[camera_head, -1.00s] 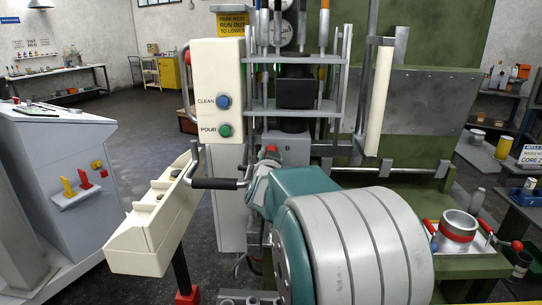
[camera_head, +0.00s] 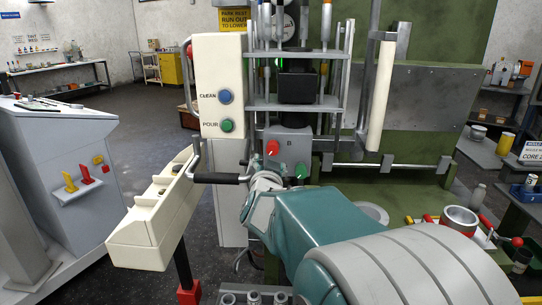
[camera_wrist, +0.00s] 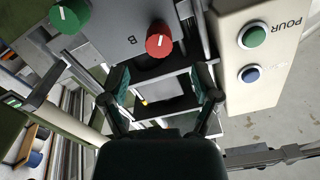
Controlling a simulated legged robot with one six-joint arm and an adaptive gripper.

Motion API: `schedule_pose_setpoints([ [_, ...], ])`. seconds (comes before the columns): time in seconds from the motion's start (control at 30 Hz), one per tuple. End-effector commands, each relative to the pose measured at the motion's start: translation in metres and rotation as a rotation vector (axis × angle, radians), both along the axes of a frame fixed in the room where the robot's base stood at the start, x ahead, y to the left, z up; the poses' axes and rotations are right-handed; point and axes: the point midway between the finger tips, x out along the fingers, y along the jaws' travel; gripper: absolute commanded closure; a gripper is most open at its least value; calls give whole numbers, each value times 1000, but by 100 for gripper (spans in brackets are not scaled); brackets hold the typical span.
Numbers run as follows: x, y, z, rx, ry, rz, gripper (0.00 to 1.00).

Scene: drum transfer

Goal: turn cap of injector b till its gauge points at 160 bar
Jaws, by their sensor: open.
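A grey box marked B (camera_head: 290,143) carries a red knob (camera_head: 272,147) and a green knob (camera_head: 302,171). In the wrist view the red knob (camera_wrist: 159,44) and green knob (camera_wrist: 70,16) are near the top, each with a white pointer line. My gripper (camera_wrist: 163,88) has its two dark fingers spread with nothing between them, below the red knob in that picture. In the head view my gripper (camera_head: 264,181) is just below the box, its fingers hard to make out. A round dial (camera_head: 290,22) at the top is partly hidden and its reading is illegible.
A cream panel with blue CLEAN and green POUR buttons (camera_head: 226,125) stands left of the box. A black-gripped handle (camera_head: 215,178) crosses close to my gripper. Rods and shelves (camera_head: 297,100) stand above. A red-banded cup (camera_head: 459,220) sits at right.

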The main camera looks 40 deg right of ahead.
Motion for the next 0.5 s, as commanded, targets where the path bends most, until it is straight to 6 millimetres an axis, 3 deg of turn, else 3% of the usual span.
schedule_pose_setpoints([
  [0.2,-26,25,0,-1,0,1,20],
  [0.5,-37,35,-1,-1,2,0,20],
])
